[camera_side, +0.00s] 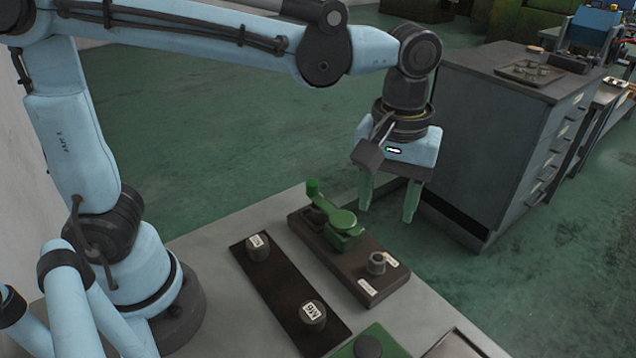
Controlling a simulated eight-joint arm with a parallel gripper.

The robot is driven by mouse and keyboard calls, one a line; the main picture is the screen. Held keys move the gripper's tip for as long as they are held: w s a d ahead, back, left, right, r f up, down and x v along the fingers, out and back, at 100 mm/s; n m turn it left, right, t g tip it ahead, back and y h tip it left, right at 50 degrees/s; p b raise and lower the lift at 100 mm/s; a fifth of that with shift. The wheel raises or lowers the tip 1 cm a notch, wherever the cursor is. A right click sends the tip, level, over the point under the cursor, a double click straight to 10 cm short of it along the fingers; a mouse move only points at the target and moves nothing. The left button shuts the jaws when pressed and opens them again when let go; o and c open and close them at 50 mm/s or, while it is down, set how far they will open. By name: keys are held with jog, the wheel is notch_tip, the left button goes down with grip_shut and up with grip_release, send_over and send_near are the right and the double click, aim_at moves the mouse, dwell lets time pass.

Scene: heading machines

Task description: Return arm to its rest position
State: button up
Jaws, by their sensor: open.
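My gripper (388,203) hangs from my light blue arm on the right side of the table. Its two green fingers point down and are spread apart, with nothing between them. It is above and behind the brown block that carries a green clamp-like fixture (342,222), and apart from it. My arm stretches from the base at left across the top of the view.
A brown block (372,292) holds the green fixture and a small metal cup (377,263). A dark strip (279,286) carries two labelled cylinders, one far (258,248) and one near (312,315). A grey drawer cabinet (490,135) stands behind right. Green floor lies open behind.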

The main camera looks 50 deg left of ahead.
jog(key=shift+a, duration=0.1)
jog(key=s+a+f+m+t, duration=0.1)
jog(key=a+m+t, duration=0.2)
jog(key=a, duration=0.4)
jog(key=s+a+f+m+t, duration=0.1)
jog(key=s+a+m+t, duration=0.1)
jog(key=a, duration=0.6)
jog(key=shift+s+a+f+m+t, duration=0.3)
jog(key=shift+m+t, duration=0.3)
jog(key=shift+t, duration=0.5)
